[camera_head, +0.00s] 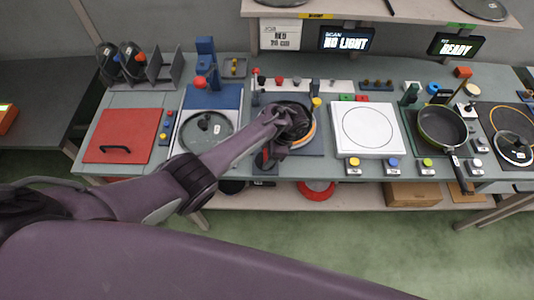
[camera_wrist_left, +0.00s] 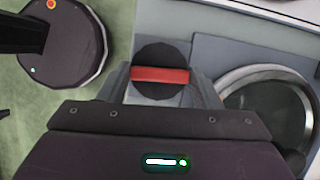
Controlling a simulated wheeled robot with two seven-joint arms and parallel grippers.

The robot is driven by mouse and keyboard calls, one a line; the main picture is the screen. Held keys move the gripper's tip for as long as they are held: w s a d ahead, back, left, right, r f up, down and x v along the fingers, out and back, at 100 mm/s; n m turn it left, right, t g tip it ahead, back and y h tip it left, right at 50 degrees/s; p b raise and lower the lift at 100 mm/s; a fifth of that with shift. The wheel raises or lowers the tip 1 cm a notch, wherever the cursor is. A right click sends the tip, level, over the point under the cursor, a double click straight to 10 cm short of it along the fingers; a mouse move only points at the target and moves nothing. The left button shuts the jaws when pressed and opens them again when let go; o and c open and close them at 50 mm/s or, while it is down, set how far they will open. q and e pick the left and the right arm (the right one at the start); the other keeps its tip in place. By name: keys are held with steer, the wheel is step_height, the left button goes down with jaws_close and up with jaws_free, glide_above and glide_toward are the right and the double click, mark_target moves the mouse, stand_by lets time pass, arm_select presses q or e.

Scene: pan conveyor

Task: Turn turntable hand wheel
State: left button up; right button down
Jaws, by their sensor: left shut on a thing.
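The hand wheel (camera_wrist_left: 160,56) shows in the left wrist view as a dark round knob with a red bar across it. My left gripper (camera_wrist_left: 167,84) has a finger on each side of it and is shut on it. In the head view my left gripper (camera_head: 269,156) reaches down at the front edge of the bench and mostly hides the wheel. The turntable (camera_head: 312,132) is behind my wrist; only part of its disc with an orange rim shows. My right gripper is not in view.
A glass lid (camera_head: 206,132) lies on a white plate left of the turntable. A white square plate (camera_head: 368,129) is to its right, with a dark pan (camera_head: 442,127) farther right. A red panel (camera_head: 120,136) is at the far left. A shelf with screens overhangs the back.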

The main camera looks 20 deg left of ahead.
arm_select(q)
steer(key=shift+n, duration=0.6)
steer(key=o, duration=1)
